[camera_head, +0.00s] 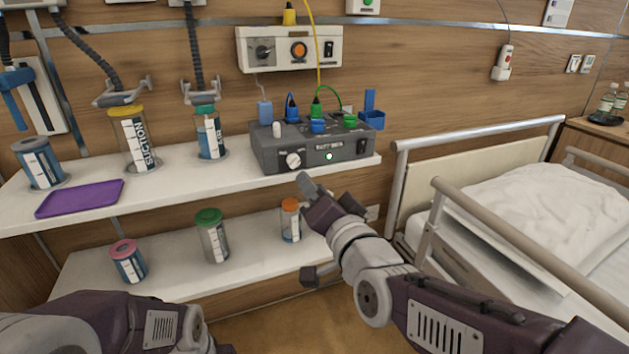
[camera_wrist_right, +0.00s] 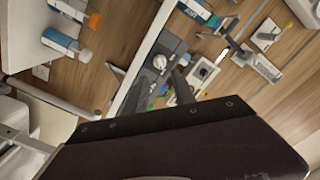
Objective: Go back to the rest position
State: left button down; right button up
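My right gripper (camera_head: 308,185) is in front of the upper shelf, just below the grey control box.
The upper shelf (camera_head: 235,183) bears the grey control box (camera_head: 312,153), a purple tray (camera_head: 80,198) and several canisters. Capped jars stand on the lower shelf (camera_head: 180,267). A railed bed (camera_head: 545,215) is at the right.

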jog(key=shift+s+d, duration=0.1)
jog(key=shift+s, duration=0.15)
jog(key=w+d+f+m+g+h+p, duration=0.1)
jog(key=w+d+f+g+h+p, duration=0.25)
jog(key=d+f, duration=0.95)
jog(key=s+d+f+n+g+h+b, duration=0.2)
jog(key=s+f+n+g, duration=0.3)
jog(key=s+f+g, duration=1.05)
jog(key=s+r+t+p, duration=0.1)
jog(key=s+r+p, duration=0.1)
jog(key=r+p, duration=1.5)
jog(key=s+r+n+t+p, duration=0.1)
jog(key=s+r+t+p, duration=0.1)
jog(key=r+p, duration=1.5)
jog(key=p, duration=0.4)
jog(key=shift+s+a, duration=0.2)
jog(key=shift+s, duration=0.2)
